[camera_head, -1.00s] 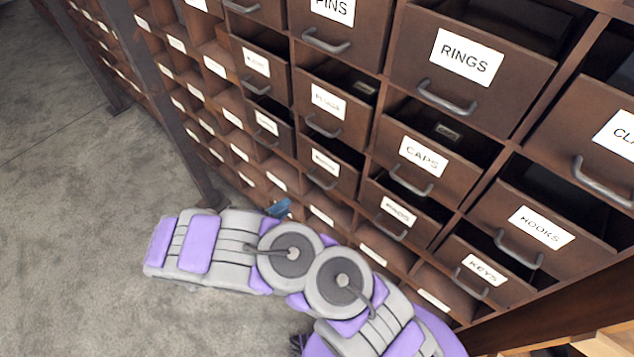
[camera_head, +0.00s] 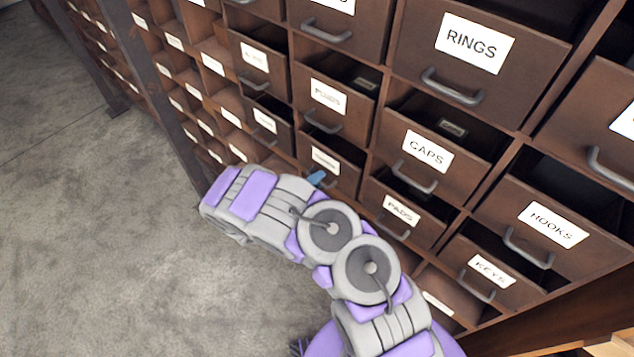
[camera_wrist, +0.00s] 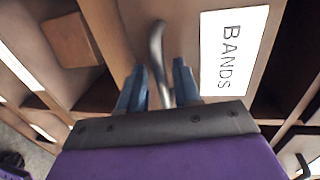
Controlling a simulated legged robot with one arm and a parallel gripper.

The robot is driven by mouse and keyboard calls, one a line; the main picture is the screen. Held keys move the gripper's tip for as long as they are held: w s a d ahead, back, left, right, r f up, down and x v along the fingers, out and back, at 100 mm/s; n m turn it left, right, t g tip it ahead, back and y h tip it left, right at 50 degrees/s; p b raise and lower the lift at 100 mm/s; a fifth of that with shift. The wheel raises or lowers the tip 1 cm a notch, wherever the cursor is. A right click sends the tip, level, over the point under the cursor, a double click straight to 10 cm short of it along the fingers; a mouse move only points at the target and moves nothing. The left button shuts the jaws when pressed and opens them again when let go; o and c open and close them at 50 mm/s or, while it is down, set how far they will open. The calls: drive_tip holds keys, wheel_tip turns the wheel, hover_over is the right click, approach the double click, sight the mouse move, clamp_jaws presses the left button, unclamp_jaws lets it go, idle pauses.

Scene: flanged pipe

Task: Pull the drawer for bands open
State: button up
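The bands drawer (camera_wrist: 185,25) fills the middle of the wrist view, its white label reading BANDS (camera_wrist: 232,52). Its curved metal handle (camera_wrist: 159,62) runs between the two blue fingers of my gripper (camera_wrist: 158,85). The fingers are apart, one on each side of the handle, with gaps visible; I cannot tell whether either touches it. In the head view, a blue fingertip of my gripper (camera_head: 316,177) shows in front of a drawer with a small blurred label (camera_head: 325,159). My arm hides that drawer's lower part.
Drawers labelled RINGS (camera_head: 474,43), CAPS (camera_head: 427,151), PADS (camera_head: 401,210), HOOKS (camera_head: 552,224) and KEYS (camera_head: 491,269) surround the spot, several standing partly open. A dark upright post (camera_head: 165,95) stands left of the arm. The grey floor (camera_head: 90,220) at left is clear.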

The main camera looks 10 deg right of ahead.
drive_tip(key=shift+d, duration=0.1)
drive_tip(key=shift+c, duration=0.2)
clamp_jaws()
idle(0.4)
